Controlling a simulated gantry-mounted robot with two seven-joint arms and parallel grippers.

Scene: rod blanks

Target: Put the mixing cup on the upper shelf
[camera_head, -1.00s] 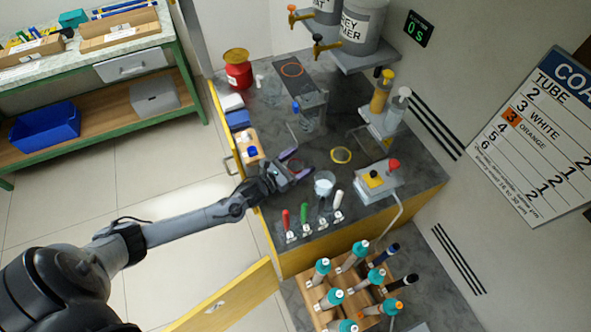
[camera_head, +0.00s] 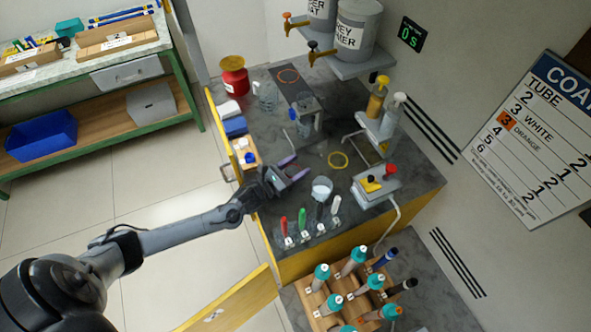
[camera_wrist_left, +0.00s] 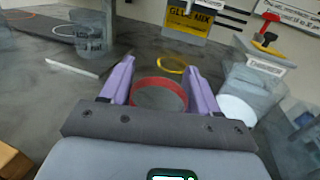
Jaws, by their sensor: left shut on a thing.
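My left gripper (camera_head: 292,171) is over the near left edge of the grey bench, its purple fingers pointing toward the back right. In the left wrist view the fingers (camera_wrist_left: 160,92) are closed on a round, see-through piece with a red rim (camera_wrist_left: 160,94); it looks like a cup, likely the mixing cup. In the head view it is hardly visible between the fingers. A cup with white content (camera_head: 321,188) stands just right of the gripper, apart from it. A grey shelf (camera_head: 345,65) at the back carries large paint containers (camera_head: 357,30). My right gripper is not in view.
A yellow ring (camera_head: 338,160) lies on the bench. Clear cups (camera_head: 265,96) and a red pot (camera_head: 232,75) are at the back left.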

